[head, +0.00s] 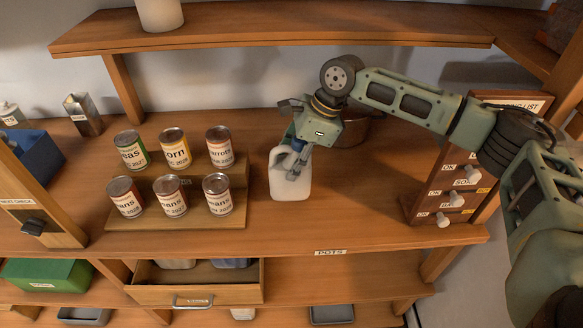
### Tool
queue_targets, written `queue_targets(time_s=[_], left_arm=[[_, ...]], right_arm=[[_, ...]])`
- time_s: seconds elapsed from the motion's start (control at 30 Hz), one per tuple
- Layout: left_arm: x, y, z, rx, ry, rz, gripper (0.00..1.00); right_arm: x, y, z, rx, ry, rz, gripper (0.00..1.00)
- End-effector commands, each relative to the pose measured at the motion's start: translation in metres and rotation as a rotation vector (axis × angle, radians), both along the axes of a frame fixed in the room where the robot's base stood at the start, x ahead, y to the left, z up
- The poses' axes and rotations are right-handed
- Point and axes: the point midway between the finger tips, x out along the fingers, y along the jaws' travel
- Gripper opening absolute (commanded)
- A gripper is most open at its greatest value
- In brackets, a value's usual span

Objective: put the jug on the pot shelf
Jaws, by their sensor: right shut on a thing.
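The white jug (290,184) is upright in the middle of the head view, over the wooden shelf (385,222) whose front edge bears a "POTS" label (330,252). My left gripper is not in view.
Several cans stand on a stepped wooden rack (235,215) left of the jug. A brown round pot (354,128) is partly hidden behind my right gripper. A board with pegs (440,200) stands at the right. Bare wood lies between jug and board.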

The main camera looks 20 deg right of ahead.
Motion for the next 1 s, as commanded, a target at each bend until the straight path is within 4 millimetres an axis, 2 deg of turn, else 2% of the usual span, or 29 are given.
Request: queue_targets(time_s=[0.23, 0.5, 0.9, 0.93, 1.0], left_arm=[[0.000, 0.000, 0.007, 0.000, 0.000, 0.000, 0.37], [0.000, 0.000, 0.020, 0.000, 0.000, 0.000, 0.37], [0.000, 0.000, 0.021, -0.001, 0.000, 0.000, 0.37], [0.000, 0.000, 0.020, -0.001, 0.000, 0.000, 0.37], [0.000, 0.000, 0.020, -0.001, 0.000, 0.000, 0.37]], right_arm=[[0.010, 0.004, -0.008, 0.001, -0.003, 0.000, 0.00], [0.010, 0.004, -0.040, 0.001, -0.003, 0.000, 0.00], [0.010, 0.004, -0.046, 0.002, -0.003, 0.000, 0.00], [0.009, 0.004, -0.049, -0.001, 0.000, 0.001, 0.45], [0.009, 0.004, -0.049, -0.001, 0.000, 0.001, 0.52]])
